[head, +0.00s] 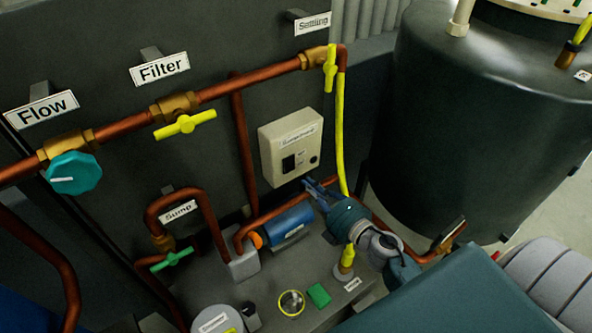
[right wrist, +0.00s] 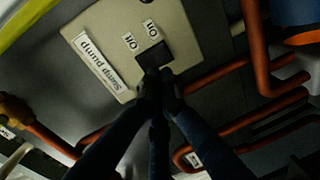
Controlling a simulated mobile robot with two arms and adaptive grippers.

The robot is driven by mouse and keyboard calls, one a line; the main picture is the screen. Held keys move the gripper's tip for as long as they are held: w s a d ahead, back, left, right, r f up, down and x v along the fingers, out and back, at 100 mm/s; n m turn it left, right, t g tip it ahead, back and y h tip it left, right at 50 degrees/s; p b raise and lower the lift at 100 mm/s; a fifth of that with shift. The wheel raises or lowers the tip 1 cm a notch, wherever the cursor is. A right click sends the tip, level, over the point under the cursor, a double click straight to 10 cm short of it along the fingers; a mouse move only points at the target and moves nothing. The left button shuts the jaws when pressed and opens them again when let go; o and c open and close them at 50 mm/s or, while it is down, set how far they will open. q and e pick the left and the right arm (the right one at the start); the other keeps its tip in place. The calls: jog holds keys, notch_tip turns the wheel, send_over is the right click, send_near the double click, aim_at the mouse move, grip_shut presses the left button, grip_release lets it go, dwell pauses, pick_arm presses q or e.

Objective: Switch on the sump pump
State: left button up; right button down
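The sump pump control box (head: 291,147) is a beige panel on the dark wall, with a label on top and a black switch (head: 289,163) on its face. In the right wrist view the box (right wrist: 110,45) appears turned over, with its "Sump pump" label, two small switch labels and the black switch (right wrist: 153,53). My right gripper (head: 314,187) is just below the box. Its dark blue fingers (right wrist: 160,84) come together at the tips, with nothing seen between them. The tips overlap the switch's edge in the wrist view; I cannot tell whether they touch it. My left gripper is out of view.
A blue pump (head: 288,226) sits below the box. Copper pipes (head: 225,86) with yellow and teal valve handles cross the wall. A yellow hose (head: 340,135) hangs right of the box. A large dark tank (head: 470,120) stands at right.

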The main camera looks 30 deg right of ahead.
aim_at(290, 167)
jog(key=w, duration=0.6)
jog(key=shift+a+f+p, duration=0.3)
jog(key=shift+a+f, duration=0.05)
jog(key=shift+a, duration=0.05)
jog(key=shift+w+f, duration=0.1)
jog(key=shift+w, duration=0.35)
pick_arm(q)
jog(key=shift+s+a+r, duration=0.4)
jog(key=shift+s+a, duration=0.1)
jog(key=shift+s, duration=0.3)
pick_arm(e)
jog(key=shift+f, duration=0.15)
jog(key=t+b, duration=0.1)
jog(key=b, duration=0.4)
jog(key=t+b, duration=0.1)
jog(key=b, duration=0.4)
jog(key=shift+w+f, duration=0.3)
pick_arm(q)
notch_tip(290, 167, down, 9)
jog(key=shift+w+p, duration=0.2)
jog(key=shift+p, duration=0.25)
pick_arm(e)
jog(key=shift+r, duration=0.35)
